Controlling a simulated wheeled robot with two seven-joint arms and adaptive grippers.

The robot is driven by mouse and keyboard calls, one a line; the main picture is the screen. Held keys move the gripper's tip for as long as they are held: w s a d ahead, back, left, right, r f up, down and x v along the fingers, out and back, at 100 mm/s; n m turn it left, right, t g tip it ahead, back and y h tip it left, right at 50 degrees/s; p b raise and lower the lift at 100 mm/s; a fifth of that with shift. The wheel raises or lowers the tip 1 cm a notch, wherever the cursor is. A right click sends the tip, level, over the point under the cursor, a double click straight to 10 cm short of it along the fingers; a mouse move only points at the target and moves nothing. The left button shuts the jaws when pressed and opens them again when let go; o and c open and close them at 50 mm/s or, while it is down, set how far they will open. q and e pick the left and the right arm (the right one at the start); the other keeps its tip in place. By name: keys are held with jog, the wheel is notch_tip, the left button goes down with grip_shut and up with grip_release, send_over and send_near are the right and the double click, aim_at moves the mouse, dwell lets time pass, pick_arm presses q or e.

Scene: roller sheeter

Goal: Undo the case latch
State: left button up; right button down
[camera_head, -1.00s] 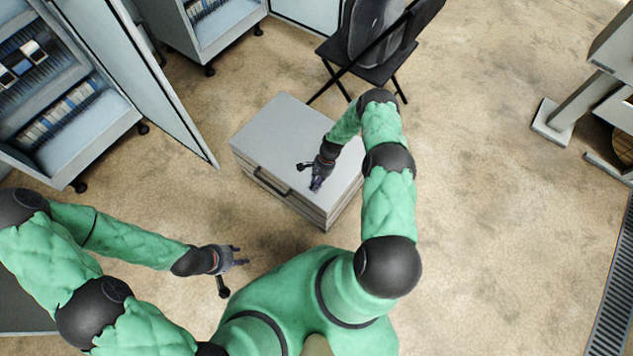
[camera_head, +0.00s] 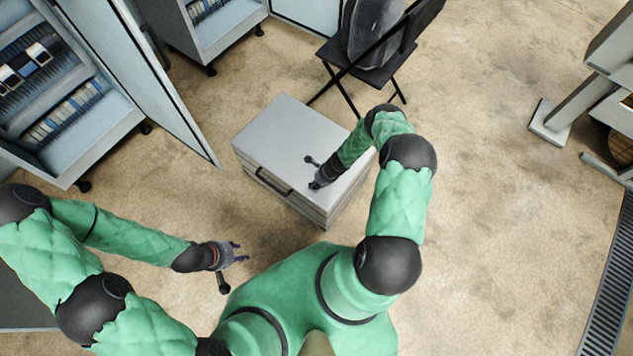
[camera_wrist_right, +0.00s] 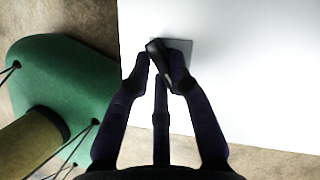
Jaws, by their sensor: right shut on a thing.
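The case (camera_head: 290,130) is a light grey box on the floor, with a dark handle (camera_head: 273,181) on its front side. My right gripper (camera_head: 316,186) is at the case's near top edge. In the right wrist view my right gripper (camera_wrist_right: 160,68) has its fingers closed around a small dark latch (camera_wrist_right: 155,48). The latch stands up from a grey plate (camera_wrist_right: 184,46) on the pale case surface. The fingers hide part of the latch, and the head view does not show it clearly. My left gripper (camera_head: 238,253) is open and empty, left of the case above the floor.
A black chair (camera_head: 375,65) with a dark thing on it stands behind the case. An open cabinet (camera_head: 105,115) with a door is at the left. A grey stand (camera_head: 570,110) is at the right. The floor right of the case is clear.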

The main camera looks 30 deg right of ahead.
jog(key=m+t+h+p, duration=0.1)
jog(key=m+p, duration=0.1)
jog(key=m, duration=0.1)
jog(key=shift+a+r+m, duration=0.1)
jog(key=shift+m, duration=0.3)
jog(key=shift+m+t+h+p, duration=0.4)
jog(key=shift+m+p, duration=0.45)
jog(key=shift+m, duration=0.55)
jog(key=shift+a, duration=0.1)
jog(key=c, duration=1.1)
grip_release()
jog(key=shift+s+r, duration=0.1)
jog(key=shift+r, duration=0.35)
jog(key=shift+v, duration=5.4)
